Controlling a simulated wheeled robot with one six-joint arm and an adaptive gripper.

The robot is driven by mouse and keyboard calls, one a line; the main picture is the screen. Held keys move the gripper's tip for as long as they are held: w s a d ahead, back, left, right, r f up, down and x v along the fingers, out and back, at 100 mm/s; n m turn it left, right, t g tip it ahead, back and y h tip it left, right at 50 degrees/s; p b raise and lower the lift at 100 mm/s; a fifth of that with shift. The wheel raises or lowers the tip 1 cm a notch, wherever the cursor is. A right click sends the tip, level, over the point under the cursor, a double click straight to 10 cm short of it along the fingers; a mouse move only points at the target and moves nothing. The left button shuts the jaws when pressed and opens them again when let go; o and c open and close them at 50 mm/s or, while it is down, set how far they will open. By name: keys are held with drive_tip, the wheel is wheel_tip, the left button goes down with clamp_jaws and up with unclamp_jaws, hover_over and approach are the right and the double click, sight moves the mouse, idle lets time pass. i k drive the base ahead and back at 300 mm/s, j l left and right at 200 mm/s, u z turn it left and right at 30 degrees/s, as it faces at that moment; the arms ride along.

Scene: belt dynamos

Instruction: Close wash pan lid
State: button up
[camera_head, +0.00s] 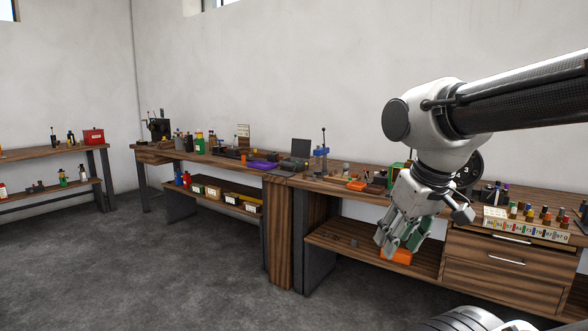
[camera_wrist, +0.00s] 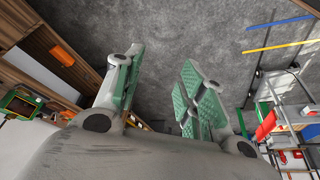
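A dark square plate (camera_head: 301,147) stands upright at the back of the long workbench, behind a low grey thing (camera_head: 292,164). It looks like the raised lid of the wash pan, but it is too small to be sure. My gripper (camera_head: 402,240) hangs to the right of it, pointing down in front of the bench. In the wrist view my gripper (camera_wrist: 161,60) has its green-padded fingers apart, with only grey floor between them. The pan and plate cannot be made out in the wrist view.
The workbench (camera_head: 335,178) carries a purple tray (camera_head: 262,165), a blue upright tool (camera_head: 321,158) and an orange block (camera_head: 357,186). An orange bin (camera_head: 396,256) shows behind my fingers at the lower shelf. Drawers (camera_head: 508,262) stand right. The floor (camera_head: 190,270) is clear.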

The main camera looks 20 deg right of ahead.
sight(300, 148)
drive_tip(key=i+l, duration=0.1)
drive_tip(key=i, duration=0.75)
